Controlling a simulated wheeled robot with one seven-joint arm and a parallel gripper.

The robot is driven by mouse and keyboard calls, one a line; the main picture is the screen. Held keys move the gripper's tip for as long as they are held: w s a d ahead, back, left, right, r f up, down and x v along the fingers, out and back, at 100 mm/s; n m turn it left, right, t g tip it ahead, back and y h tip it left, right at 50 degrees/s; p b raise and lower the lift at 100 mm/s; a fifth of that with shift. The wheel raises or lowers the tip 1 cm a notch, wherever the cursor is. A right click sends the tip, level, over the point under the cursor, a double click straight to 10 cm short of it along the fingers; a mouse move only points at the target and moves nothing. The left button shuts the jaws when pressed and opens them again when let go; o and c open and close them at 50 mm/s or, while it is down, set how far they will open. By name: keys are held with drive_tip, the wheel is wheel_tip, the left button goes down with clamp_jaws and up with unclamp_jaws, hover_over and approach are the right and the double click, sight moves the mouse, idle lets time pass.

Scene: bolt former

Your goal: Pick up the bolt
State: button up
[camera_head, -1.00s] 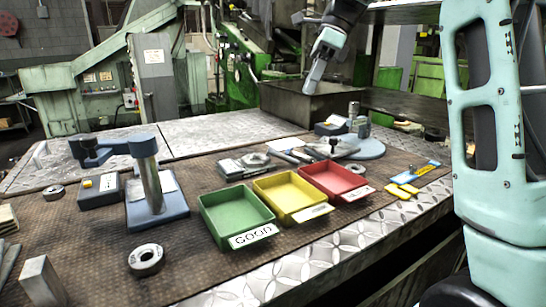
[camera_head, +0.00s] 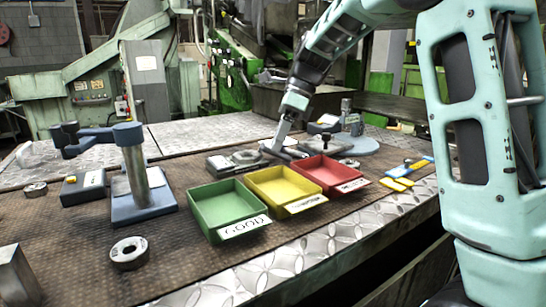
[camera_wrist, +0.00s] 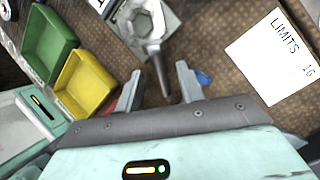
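My gripper (camera_head: 277,146) is low over the back of the workbench, behind the yellow bin. In the wrist view its two fingers (camera_wrist: 160,88) are apart. A grey metal piece with a hexagonal head (camera_wrist: 143,22) and a narrow shank lies ahead of them. The shank's darker end reaches between the fingers, with gaps on both sides. I cannot tell for sure whether this is the bolt. In the head view a small dark, knob-topped upright piece (camera_head: 324,137) stands right of my gripper; it could also be a bolt.
Green (camera_head: 226,206), yellow (camera_head: 283,190) and red (camera_head: 333,174) bins stand in front of my gripper. A blue post stand (camera_head: 146,208) and a metal ring (camera_head: 129,252) are at left. A white card (camera_wrist: 276,55) lies at right in the wrist view.

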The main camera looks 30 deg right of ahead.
drive_tip(key=shift+x, duration=1)
clamp_jaws()
